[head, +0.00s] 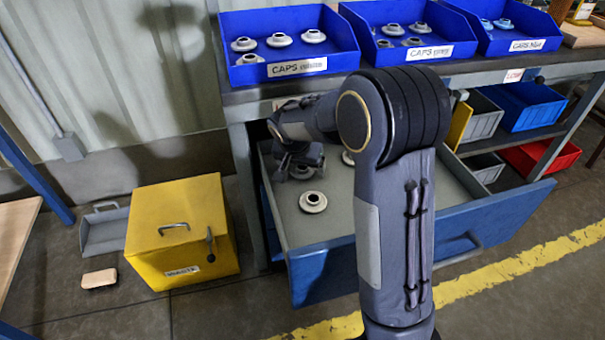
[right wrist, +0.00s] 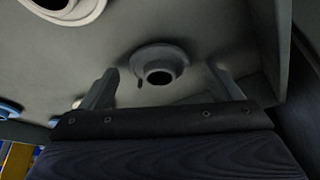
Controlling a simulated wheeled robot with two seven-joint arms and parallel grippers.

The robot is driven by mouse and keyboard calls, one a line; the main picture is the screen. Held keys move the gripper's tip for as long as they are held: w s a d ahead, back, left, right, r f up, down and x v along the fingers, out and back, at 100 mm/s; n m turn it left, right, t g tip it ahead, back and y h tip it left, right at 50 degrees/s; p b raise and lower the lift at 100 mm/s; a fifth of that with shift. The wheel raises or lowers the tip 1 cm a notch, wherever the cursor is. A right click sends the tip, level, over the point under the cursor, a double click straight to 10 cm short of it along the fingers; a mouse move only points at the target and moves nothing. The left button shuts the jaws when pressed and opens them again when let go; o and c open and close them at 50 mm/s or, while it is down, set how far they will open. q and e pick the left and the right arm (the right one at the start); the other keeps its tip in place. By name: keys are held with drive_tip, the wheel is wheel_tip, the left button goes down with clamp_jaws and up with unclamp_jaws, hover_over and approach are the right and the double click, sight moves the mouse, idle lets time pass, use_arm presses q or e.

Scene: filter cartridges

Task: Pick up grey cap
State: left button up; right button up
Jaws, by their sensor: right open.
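The open blue drawer (head: 335,228) with a grey floor holds several pale grey caps. One cap (head: 313,202) lies clear near its front left; another (head: 347,158) is partly hidden behind my right arm. My right gripper (head: 298,166) is low in the drawer's back left, over a further cap (head: 301,173) that it mostly hides. In the right wrist view the gripper (right wrist: 165,77) is open, and a grey flanged cap (right wrist: 160,62) with a dark hole lies between and just beyond its fingertips. No contact shows. My left gripper is not in view.
Blue bins (head: 290,48) labelled CAPS, with caps in them, stand on the bench above the drawer. A yellow waste box (head: 182,235) stands left of the drawer. In the right wrist view another cap (right wrist: 66,10) is at upper left, and the drawer wall (right wrist: 268,40) rises at right.

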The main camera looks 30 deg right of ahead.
drive_tip(key=shift+r, duration=0.1)
drive_tip(key=shift+c, duration=0.5)
drive_tip(key=c, duration=1)
drive_tip(key=shift+o, duration=0.2)
